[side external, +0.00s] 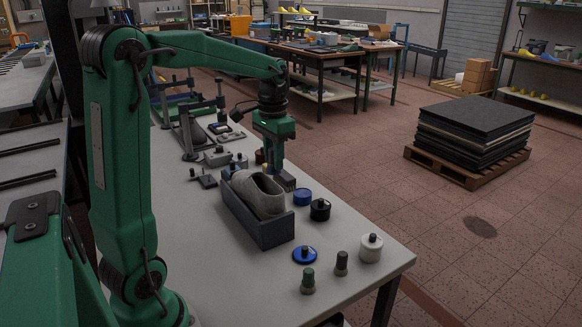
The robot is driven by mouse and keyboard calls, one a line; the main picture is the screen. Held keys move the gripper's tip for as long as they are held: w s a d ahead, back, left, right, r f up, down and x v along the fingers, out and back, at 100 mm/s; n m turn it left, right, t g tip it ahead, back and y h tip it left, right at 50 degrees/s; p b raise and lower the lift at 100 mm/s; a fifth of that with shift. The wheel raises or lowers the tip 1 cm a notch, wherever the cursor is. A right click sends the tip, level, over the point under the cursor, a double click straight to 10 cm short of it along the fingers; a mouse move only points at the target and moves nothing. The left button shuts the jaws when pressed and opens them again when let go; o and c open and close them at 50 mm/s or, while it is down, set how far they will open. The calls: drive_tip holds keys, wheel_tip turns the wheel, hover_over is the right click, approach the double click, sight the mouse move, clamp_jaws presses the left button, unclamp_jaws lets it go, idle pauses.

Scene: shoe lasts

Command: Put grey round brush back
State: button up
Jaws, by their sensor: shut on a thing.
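My gripper (277,168), at the end of my green arm, points down behind the dark grey box (272,235) with a pale grey shoe-shaped piece (264,193) in it. It is shut on a small dark piece (287,183) with a lighter lower edge, like a brush, beside the box's far right side. I cannot tell whether this is the grey round brush, or whether it touches the table. A grey upright piece with a round top (341,262) stands near the table's front, apart from my gripper. A similar green one (308,280) stands to its left.
A blue jar (302,197) and a black jar (320,210) stand close right of the box. A blue disc with a dark knob (305,255) and a white jar (370,248) are nearer the front. Small tools and clamp stands crowd the table's back. The front right corner is bare.

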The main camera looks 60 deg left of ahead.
drive_tip(key=w+d+n, duration=0.3)
drive_tip(key=w+d, duration=1)
drive_tip(key=d, duration=0.3)
wheel_tip(320, 180, down, 11)
drive_tip(key=w+a+f, duration=0.1)
drive_tip(key=a+f, duration=0.1)
drive_tip(key=a, duration=0.1)
drive_tip(key=w+a+f, duration=0.2)
drive_tip(key=a+f, duration=0.1)
drive_tip(key=w+a+f, duration=0.1)
drive_tip(key=a+f, duration=0.1)
drive_tip(key=a, duration=0.2)
drive_tip(key=shift+w+a+f, duration=0.1)
drive_tip(key=shift+w+f, duration=0.1)
drive_tip(key=shift+w, duration=0.1)
drive_tip(key=shift+f, duration=2)
drive_tip(key=o, duration=1)
drive_tip(key=shift+f, duration=0.1)
